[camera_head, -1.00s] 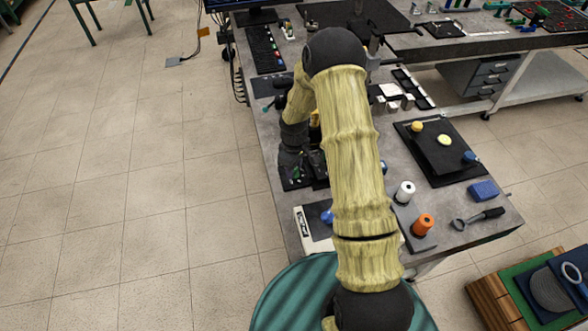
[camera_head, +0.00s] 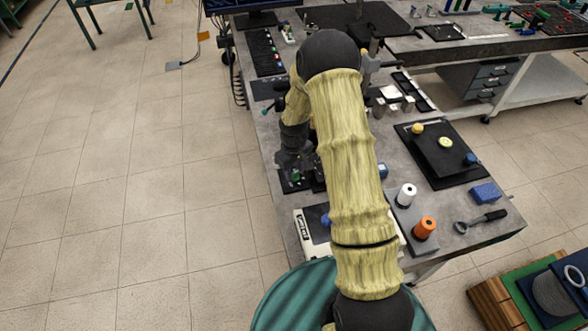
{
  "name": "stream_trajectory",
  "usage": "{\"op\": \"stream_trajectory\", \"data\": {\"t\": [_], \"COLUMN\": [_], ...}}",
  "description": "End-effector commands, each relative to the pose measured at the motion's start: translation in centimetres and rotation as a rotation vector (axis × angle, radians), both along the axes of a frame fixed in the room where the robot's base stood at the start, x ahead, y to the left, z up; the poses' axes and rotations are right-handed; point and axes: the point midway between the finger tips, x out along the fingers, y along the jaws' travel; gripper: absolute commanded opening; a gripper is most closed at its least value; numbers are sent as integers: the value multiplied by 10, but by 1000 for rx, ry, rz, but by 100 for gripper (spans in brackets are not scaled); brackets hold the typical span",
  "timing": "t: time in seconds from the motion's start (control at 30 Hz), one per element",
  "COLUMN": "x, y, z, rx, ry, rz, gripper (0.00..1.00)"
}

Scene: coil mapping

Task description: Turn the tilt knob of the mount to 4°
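My arm reaches from the bottom of the head view over the grey workbench (camera_head: 450,213) and bends down on its left side. My gripper (camera_head: 293,163) is a dark shape low over the bench's left part, beside a small black device with a green part (camera_head: 295,176). The fingers are too dark and small to tell whether they are open or shut. The mount and its tilt knob cannot be made out for certain; my arm hides much of the middle of the bench. No angle scale can be read.
White (camera_head: 407,195) and orange (camera_head: 425,228) spools stand right of my arm. A black board (camera_head: 440,153) with small knobs, a blue block (camera_head: 486,193) and a magnifier (camera_head: 480,220) lie farther right. Open floor lies left.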

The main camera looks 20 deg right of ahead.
Motion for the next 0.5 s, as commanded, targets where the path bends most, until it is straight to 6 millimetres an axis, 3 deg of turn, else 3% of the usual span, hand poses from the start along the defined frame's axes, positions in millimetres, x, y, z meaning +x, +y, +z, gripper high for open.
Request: {"op": "stream_trajectory", "data": {"t": [0.03, 0.1, 0.5], "x": [2, 2, 1], "y": [1, 1, 0], "z": [2, 1, 5], "rx": [1, 1, 0], "ry": [-7, -6, -3], "rz": [1, 2, 1], "gripper": [42, 56, 56]}}
